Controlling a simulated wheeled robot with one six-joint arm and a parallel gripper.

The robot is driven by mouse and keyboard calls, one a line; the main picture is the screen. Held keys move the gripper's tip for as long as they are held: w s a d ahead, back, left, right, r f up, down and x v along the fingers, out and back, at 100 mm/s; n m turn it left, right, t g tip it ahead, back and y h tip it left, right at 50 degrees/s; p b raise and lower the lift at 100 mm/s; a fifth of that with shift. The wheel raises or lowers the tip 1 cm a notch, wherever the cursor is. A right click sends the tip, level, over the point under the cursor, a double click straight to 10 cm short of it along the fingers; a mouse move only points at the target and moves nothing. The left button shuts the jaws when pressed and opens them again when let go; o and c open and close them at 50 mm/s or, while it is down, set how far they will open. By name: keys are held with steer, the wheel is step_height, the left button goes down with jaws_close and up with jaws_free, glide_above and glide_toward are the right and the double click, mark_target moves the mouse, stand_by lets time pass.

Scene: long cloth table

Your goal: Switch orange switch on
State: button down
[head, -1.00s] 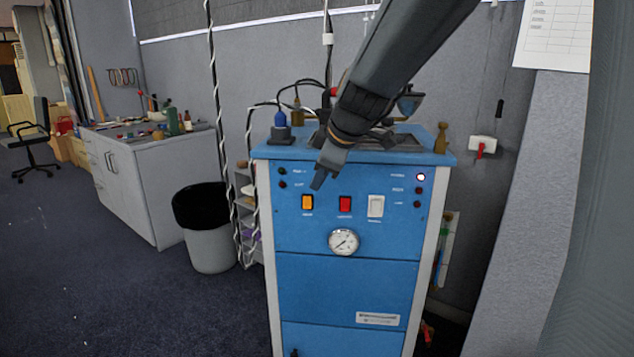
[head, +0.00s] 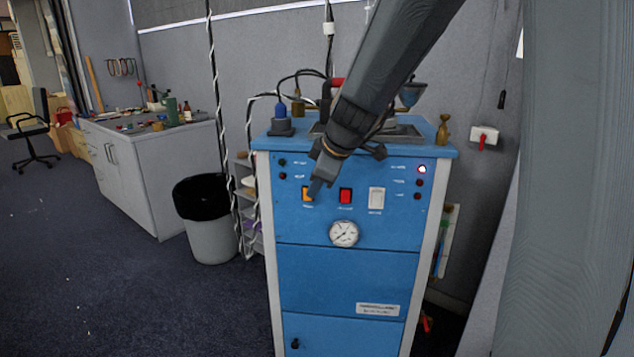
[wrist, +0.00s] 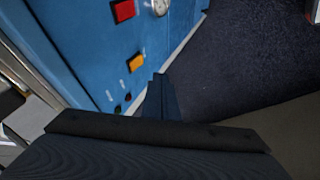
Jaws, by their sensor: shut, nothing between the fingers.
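The orange switch (head: 306,194) is on the upper left of the blue cabinet's front panel (head: 345,285), left of a red switch (head: 345,196) and a white switch (head: 376,199). My gripper (head: 313,192) is shut and empty, its tip just at the orange switch and covering its right part in the head view. I cannot tell if it touches. In the wrist view the orange switch (wrist: 136,63) shows clear of my gripper (wrist: 162,82), with the red switch (wrist: 123,11) beyond it. The on or off position of the orange switch is unclear.
A round gauge (head: 343,234) sits below the switches, and a lamp (head: 422,169) at upper right glows. A bin (head: 208,240) and hanging cables (head: 228,150) are left of the cabinet. A wall panel stands close at right. The floor at front left is clear.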

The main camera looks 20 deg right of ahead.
mark_target(308, 199)
steer(key=w+f+p, duration=0.1)
steer(key=w+f, duration=0.4)
steer(key=w, duration=0.1)
steer(key=shift+w+d, duration=0.35)
steer(key=shift+w, duration=0.05)
